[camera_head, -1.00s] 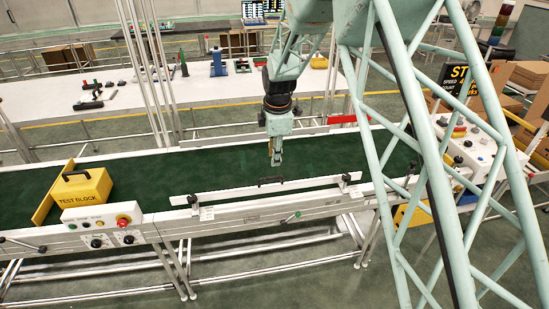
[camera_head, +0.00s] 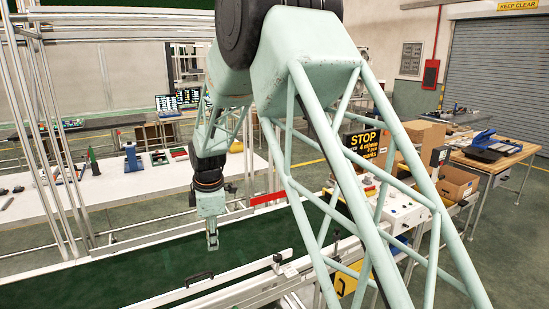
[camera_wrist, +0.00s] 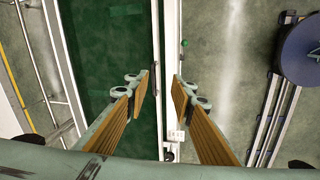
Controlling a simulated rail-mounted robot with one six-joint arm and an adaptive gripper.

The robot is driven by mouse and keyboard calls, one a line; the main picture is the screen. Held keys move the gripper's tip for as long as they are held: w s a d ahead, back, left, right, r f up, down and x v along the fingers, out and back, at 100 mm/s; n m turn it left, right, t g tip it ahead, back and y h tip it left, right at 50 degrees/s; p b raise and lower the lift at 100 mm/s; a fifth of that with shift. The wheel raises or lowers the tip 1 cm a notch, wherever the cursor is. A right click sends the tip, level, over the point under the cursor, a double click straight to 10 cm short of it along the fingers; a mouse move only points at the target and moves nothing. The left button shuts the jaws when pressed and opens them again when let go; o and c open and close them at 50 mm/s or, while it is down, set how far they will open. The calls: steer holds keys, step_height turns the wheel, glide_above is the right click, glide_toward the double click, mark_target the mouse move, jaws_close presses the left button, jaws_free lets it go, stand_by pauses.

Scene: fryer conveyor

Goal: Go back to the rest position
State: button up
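My gripper (camera_head: 212,243) hangs from my arm over the green conveyor belt (camera_head: 130,270) in the head view, pointing down. In the wrist view my gripper (camera_wrist: 164,95) has its two wood-coloured fingers spread apart with nothing between them. Below the gap lie the white side rail (camera_wrist: 171,60) of the conveyor and the edge of the green belt (camera_wrist: 130,50). The fingers appear clear of the belt and the rail.
A black handle (camera_head: 199,279) is on the conveyor's near side. A white table (camera_head: 110,183) with tools stands behind it. A black STOP sign (camera_head: 364,143), cardboard boxes (camera_head: 424,134) and a wooden workbench (camera_head: 497,157) are at the right.

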steer(key=s+d+r+m+t+b, duration=0.1)
steer(key=s+d+r+m, duration=0.4)
steer(key=s+d+r, duration=0.75)
steer(key=s+d+r+m+b, duration=0.2)
steer(key=s+d+r+m, duration=0.45)
steer(key=d+r, duration=0.6)
steer(key=s+d+f+m, duration=0.1)
steer(key=s+d+m, duration=0.2)
steer(key=s+d, duration=0.3)
steer(key=s+d+f+m+b, duration=0.1)
steer(key=s+d+m, duration=0.3)
steer(key=s, duration=1.2)
steer(key=s+d+f+m+h+b, duration=0.1)
steer(key=s+d+f+m, duration=0.1)
steer(key=s+d, duration=0.5)
steer(key=shift+s+d+m+t, duration=0.35)
steer(key=shift+s+m, duration=0.3)
steer(key=shift+s, duration=1.4)
